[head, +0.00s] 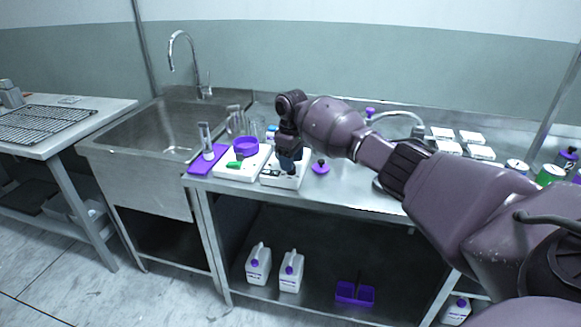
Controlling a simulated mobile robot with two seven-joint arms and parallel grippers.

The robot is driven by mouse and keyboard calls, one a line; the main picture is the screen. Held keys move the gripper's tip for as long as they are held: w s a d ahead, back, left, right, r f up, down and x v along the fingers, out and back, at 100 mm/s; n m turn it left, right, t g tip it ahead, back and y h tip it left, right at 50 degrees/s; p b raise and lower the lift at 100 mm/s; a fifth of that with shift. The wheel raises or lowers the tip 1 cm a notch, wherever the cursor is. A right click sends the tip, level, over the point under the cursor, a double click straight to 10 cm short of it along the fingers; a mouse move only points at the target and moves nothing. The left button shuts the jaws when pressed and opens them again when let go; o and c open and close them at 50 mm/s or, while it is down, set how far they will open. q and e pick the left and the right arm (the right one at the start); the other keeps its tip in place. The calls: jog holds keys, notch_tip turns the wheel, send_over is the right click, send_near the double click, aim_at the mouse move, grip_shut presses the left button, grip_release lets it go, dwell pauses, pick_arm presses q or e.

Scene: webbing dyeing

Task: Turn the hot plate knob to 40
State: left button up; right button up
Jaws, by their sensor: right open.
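A small white box-shaped device (273,181), apparently the hot plate, stands on the steel counter near its front edge. My right arm reaches in from the right, and my right gripper (288,163) points down over this device. The gripper is open. It covers much of the device's top, and I cannot tell whether it touches it. Dark marks show on the device's front, but the knob and its setting cannot be made out. My left gripper is out of view.
Left of the device stand a white unit (228,173) with a purple dish (245,145), and a purple mat (203,165) holding a clear cylinder. A purple-capped item (320,167) stands close on the right. A steel sink (165,128) lies further left.

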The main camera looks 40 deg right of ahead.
jog(key=shift+f, duration=0.9)
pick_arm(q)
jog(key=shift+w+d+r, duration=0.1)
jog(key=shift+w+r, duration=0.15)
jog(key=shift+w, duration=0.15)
pick_arm(e)
jog(key=shift+f, duration=0.2)
jog(key=shift+c, duration=0.3)
